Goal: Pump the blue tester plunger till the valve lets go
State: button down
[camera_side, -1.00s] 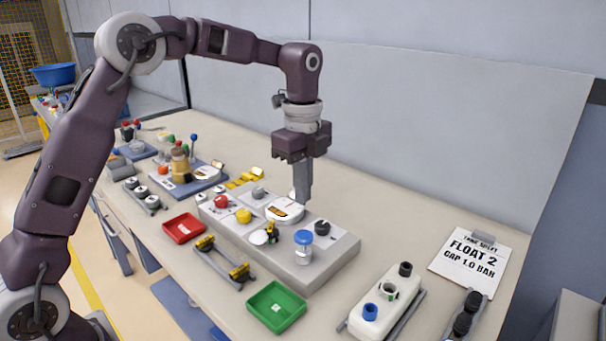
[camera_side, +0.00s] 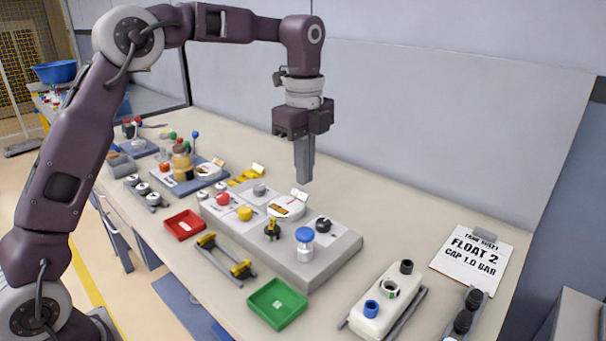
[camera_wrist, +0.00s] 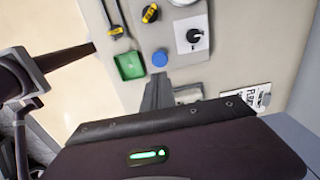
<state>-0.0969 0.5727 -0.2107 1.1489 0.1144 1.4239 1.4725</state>
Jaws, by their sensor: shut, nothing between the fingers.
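The blue plunger cap (camera_side: 304,235) tops a short clear cylinder (camera_side: 305,252) that stands upright on a long grey block (camera_side: 325,262). In the wrist view the cap (camera_wrist: 159,58) shows as a blue disc just beyond my fingertips. My gripper (camera_side: 305,180) is shut and empty, pointing down, in the air above the block and clear of the cap. I cannot tell which part is the valve.
A black knob (camera_side: 323,225), yellow knob (camera_side: 245,213) and red knob (camera_side: 223,199) stand on the block. A green tray (camera_side: 278,304), red tray (camera_side: 185,225), white tank (camera_side: 381,305) and task sheet (camera_side: 467,258) lie around it.

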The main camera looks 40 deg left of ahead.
dwell(0.8)
jog(key=s+r+n+t, duration=0.2)
jog(key=s+r+n, duration=0.35)
jog(key=s, duration=0.35)
jog(key=s+f+n+t, duration=0.1)
jog(key=s+f+n, duration=0.1)
jog(key=s+n, duration=0.4)
jog(key=s+f+n+t, duration=0.2)
jog(key=s+n, duration=0.4)
jog(key=s, duration=0.8)
jog(key=shift+s+a+t, duration=0.3)
jog(key=shift+s+a, duration=0.05)
jog(key=shift+s, duration=0.05)
jog(key=c, duration=2.1)
grip_release()
jog(key=shift+n, duration=0.25)
